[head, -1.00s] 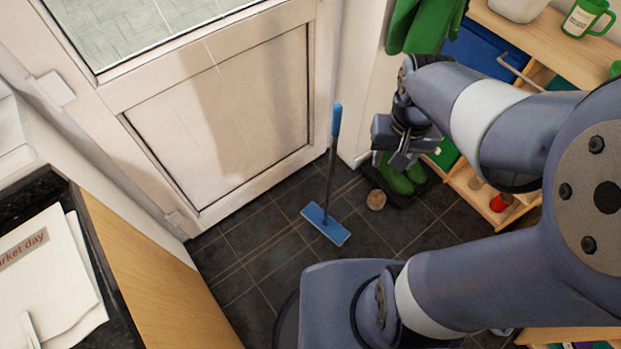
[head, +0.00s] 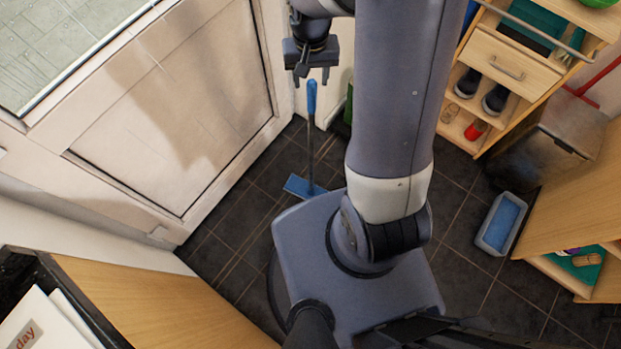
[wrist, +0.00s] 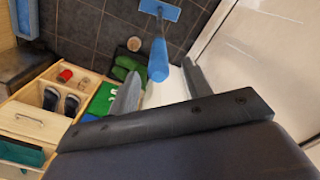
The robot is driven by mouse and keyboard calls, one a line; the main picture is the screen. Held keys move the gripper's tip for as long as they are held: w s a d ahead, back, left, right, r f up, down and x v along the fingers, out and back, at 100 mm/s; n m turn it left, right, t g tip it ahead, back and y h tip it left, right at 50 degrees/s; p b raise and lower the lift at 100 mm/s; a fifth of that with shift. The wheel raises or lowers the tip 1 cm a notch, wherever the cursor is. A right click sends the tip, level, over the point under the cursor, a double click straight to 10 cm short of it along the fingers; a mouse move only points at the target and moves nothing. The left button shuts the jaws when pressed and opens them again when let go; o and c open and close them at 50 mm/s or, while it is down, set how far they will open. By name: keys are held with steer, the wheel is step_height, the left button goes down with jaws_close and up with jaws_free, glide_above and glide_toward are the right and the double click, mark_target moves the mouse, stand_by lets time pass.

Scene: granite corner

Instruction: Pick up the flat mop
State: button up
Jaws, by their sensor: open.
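The flat mop stands upright on the dark tiled floor near the white door. Its blue handle grip (head: 311,97) points up and its flat blue head (head: 299,186) lies on the floor, partly hidden by my base. My gripper (head: 312,78) is open, just above the top of the handle. In the wrist view, the blue grip (wrist: 158,58) shows beyond the gap between my two open fingers (wrist: 160,76). The mop's flat head (wrist: 160,10) is at the top edge there. I cannot tell whether a finger touches the handle.
The white door (head: 180,105) is close on the left. A wooden shelf unit (head: 505,65) with dark shoes and a red item stands at the right. A grey-blue tray (head: 502,222) lies on the floor. Green boots (wrist: 128,67) and a round brown item (wrist: 134,44) are near the mop.

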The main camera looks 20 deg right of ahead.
mark_target(311, 90)
step_height(311, 90, down, 5)
steer(key=shift+d+f, duration=0.1)
steer(key=shift+c, duration=0.6)
jaws_close()
steer(key=shift+w, duration=0.1)
